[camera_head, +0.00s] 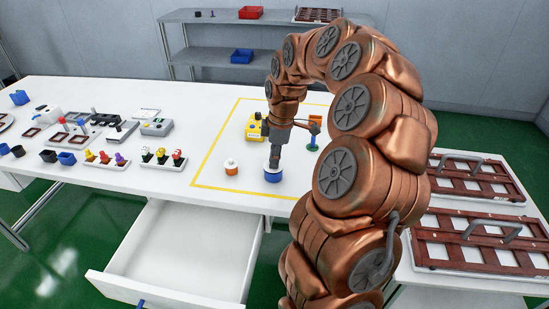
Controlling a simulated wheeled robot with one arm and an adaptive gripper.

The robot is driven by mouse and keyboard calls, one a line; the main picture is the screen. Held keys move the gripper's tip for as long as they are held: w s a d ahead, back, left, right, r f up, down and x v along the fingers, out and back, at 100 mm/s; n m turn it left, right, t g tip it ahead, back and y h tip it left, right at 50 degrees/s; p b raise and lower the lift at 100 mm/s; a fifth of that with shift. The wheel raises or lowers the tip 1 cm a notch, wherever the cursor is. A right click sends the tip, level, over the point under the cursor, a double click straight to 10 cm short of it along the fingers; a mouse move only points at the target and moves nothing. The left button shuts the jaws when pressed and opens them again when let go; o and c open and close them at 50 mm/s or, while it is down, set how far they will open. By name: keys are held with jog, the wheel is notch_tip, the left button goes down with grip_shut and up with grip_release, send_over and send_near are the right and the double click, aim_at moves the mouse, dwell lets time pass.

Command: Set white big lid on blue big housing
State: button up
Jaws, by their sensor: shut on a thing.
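The blue big housing (272,178) stands upright on the white table, inside the yellow outlined area near the front edge. The white big lid (269,168) shows as a pale band at the top of the blue housing, right under my gripper (274,164). My gripper points down and is shut on the lid. The lid looks level and in line with the housing. I cannot tell whether it touches the housing all round, as the gripper hides part of it.
An orange and white round part (231,168) stands just left of the housing. A yellow box (254,127) and a green-based stand (312,139) are behind. Several small parts crowd the left of the table. An open drawer (180,250) juts out in front.

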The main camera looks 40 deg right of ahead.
jog(key=shift+f+b, duration=0.3)
dwell(0.4)
jog(key=o, duration=0.8)
jog(key=shift+r, duration=0.1)
notch_tip(320, 180, up, 12)
jog(key=d, duration=0.1)
jog(key=shift+s, duration=0.45)
dwell(0.4)
